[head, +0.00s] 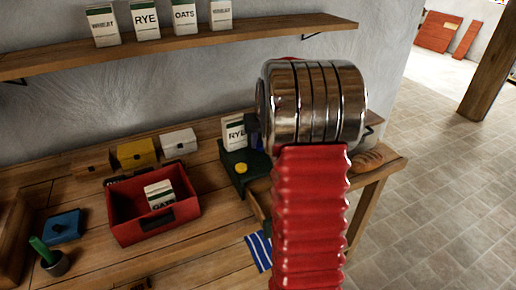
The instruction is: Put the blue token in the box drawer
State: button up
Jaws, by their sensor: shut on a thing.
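My gripper (252,124) is mostly hidden behind my red and chrome arm; only a dark part of it shows at the arm's left edge. It is shut on a small blue thing (257,141), seemingly the blue token, of which only a sliver shows. It is over or near a dark green box (232,158) on the bench. A yellow round token (241,168) lies on that box.
A red crate (140,231) holding a small carton stands left of the green box. Yellow and white boxes, a blue box (64,226) and a dark pot (55,263) are on the bench (200,262). A blue striped cloth (258,250) and bread (366,160) lie near my arm.

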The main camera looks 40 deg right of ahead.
aim_at(261, 146)
jog(key=shift+c, duration=1)
notch_tip(261, 146, up, 18)
dwell(0.3)
